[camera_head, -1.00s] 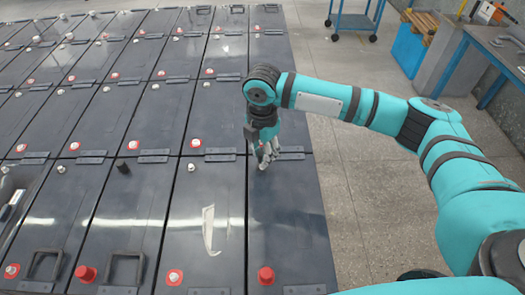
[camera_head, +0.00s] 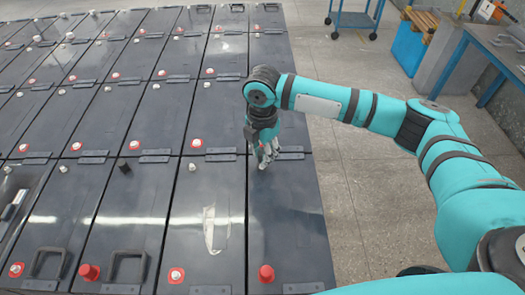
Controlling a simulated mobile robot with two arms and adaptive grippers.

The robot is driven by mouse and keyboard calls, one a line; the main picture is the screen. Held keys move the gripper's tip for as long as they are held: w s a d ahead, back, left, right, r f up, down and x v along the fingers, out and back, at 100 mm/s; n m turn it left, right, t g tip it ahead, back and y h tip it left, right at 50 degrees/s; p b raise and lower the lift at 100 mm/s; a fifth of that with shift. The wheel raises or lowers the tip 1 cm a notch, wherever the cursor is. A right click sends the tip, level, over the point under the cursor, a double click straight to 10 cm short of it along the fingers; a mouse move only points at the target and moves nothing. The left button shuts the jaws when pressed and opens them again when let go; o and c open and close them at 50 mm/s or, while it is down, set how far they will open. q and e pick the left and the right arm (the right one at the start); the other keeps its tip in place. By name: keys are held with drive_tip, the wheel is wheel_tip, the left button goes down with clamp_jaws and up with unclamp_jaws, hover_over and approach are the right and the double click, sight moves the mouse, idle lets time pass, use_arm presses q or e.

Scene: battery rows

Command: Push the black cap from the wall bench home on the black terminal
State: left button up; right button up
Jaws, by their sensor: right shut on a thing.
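My right gripper (camera_head: 265,157) points down at the far end of the front right battery (camera_head: 285,215). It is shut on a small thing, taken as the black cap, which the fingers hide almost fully. The fingertips are right at the black terminal's spot; the terminal is hidden or too small to make out, and I cannot tell whether the cap touches it. The battery's near terminal wears a red cap (camera_head: 266,273). My left gripper is out of view.
Another black cap (camera_head: 125,168) stands on a battery to the left. Bare pale terminals (camera_head: 192,167) and red-ringed ones (camera_head: 196,143) dot the rows. A blue trolley (camera_head: 355,20) and a blue-legged bench (camera_head: 490,50) stand far right. The floor (camera_head: 350,200) beside the batteries is clear.

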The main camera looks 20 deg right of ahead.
drive_tip(key=shift+f, duration=0.6)
idle(0.4)
drive_tip(key=shift+f+p, duration=0.35)
drive_tip(key=shift+f, duration=0.05)
drive_tip(key=shift+f, duration=0.5)
drive_tip(key=shift+c, duration=0.2)
idle(0.9)
drive_tip(key=o, duration=1.3)
drive_tip(key=shift+o, duration=0.2)
drive_tip(key=shift+r, duration=0.1)
drive_tip(key=shift+r+p, duration=3.45)
drive_tip(key=shift+p, duration=0.4)
